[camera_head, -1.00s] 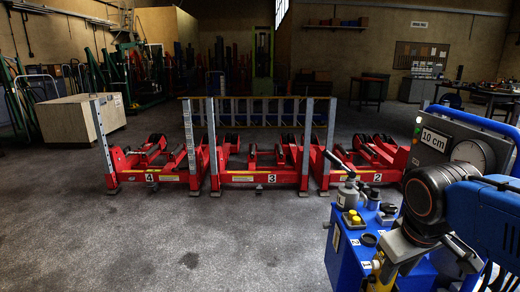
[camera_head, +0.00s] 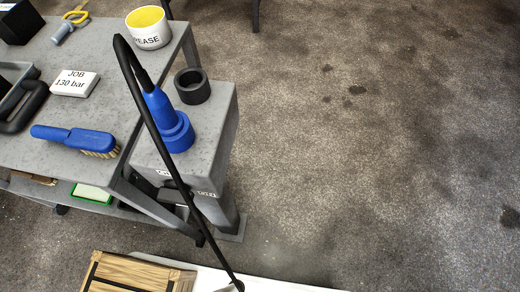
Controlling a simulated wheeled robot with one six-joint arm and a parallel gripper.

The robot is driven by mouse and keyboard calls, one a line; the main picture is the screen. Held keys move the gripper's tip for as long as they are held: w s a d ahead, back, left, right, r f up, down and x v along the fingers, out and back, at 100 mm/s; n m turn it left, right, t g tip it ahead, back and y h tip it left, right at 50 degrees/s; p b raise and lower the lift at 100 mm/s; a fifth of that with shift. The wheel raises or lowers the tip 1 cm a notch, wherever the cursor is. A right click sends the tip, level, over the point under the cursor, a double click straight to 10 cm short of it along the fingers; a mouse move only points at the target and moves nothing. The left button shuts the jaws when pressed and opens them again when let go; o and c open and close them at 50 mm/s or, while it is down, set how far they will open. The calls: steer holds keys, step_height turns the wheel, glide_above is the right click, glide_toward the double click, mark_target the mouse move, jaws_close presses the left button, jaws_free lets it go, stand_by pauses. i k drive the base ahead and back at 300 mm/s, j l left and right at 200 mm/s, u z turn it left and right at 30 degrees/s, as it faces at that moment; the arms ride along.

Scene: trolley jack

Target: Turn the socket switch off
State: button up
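A grey pedestal box (camera_head: 215,120) stands beside the workbench. A blue plug (camera_head: 168,122) stands upright on its top, with a black cable (camera_head: 150,115) arching from its upper end down past the box front. A black open ring or cup (camera_head: 192,86) sits on the top behind the plug. Small white labels (camera_head: 206,193) are on the front, too small to read. I cannot make out a switch or its position; the cable hides part of the front. My gripper is not in view.
The grey workbench (camera_head: 60,175) holds a blue brush (camera_head: 75,138), a "JOB 130 bar" card (camera_head: 75,83), a white grease pot (camera_head: 148,28) and a dark pipe (camera_head: 25,108). A wooden crate (camera_head: 135,275) is at the bottom edge. The floor (camera_head: 370,150) at right is clear.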

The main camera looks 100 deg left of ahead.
mark_target(170, 194)
steer(key=k+l+u, duration=0.4)
steer(key=k+l, duration=0.35)
steer(key=u, duration=1.75)
steer(key=k+j+u, duration=0.2)
steer(key=u, duration=0.15)
steer(key=k+j, duration=0.1)
steer(key=j, duration=0.3)
steer(key=j+z, duration=0.1)
steer(key=j, duration=0.3)
steer(key=k+j, duration=0.15)
steer(key=j, duration=0.2)
steer(key=k+j, duration=0.1)
steer(key=j, duration=0.3)
steer(key=k+j+z, duration=0.1)
steer(key=j, duration=0.25)
steer(key=k+j, duration=0.15)
steer(key=j, duration=0.25)
steer(key=i+j, duration=0.3)
steer(key=i+l+z, duration=0.05)
